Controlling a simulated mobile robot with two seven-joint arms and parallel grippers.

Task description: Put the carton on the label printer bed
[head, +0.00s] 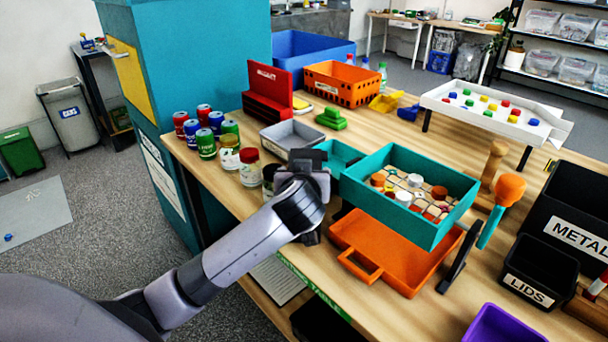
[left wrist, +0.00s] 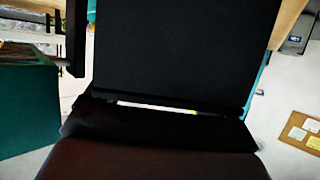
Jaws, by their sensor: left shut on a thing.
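My left gripper (head: 312,178) is above the table's near edge, between the jars and the raised teal tray. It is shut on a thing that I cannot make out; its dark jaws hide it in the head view. In the left wrist view, a large black surface (left wrist: 185,50) fills the middle, very close to the camera, with a thin bright gap below it. I cannot tell whether this is the held thing or part of my gripper. I cannot identify a carton or a label printer bed in either view. My right gripper is not in view.
Several cans and jars (head: 229,152) stand left of my gripper, beside a grey bin (head: 283,134). Black bins (head: 535,270) stand at right. Little tabletop is free around my gripper.

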